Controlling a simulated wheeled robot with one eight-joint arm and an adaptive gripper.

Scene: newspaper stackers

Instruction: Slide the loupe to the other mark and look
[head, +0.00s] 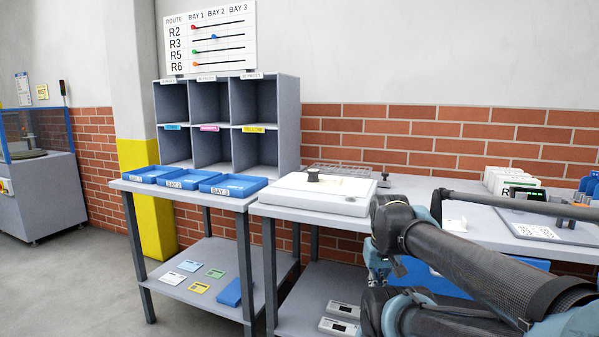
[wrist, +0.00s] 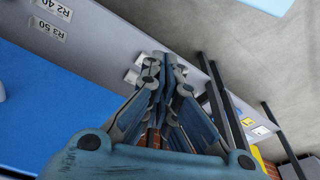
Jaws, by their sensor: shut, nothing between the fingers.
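The loupe (head: 313,174) is a small black-rimmed cylinder with a pale middle. It stands on a white light box (head: 310,200) on the middle table, toward the left part of its top. A pale sheet seems to lie under it; the marks are too small to make out. My gripper (wrist: 165,68) shows in the wrist view with its fingers together and nothing between them. It is away from the loupe, and the loupe is not in the wrist view. In the head view my arm crosses the lower right, and the fingertips are hard to make out there.
Blue bay trays (head: 228,184) sit on the left table before a grey pigeonhole rack (head: 290,115). A small dark stand (head: 384,180) is just right of the light box. White boxes (head: 500,178) and a dark panel (head: 548,226) occupy the right table.

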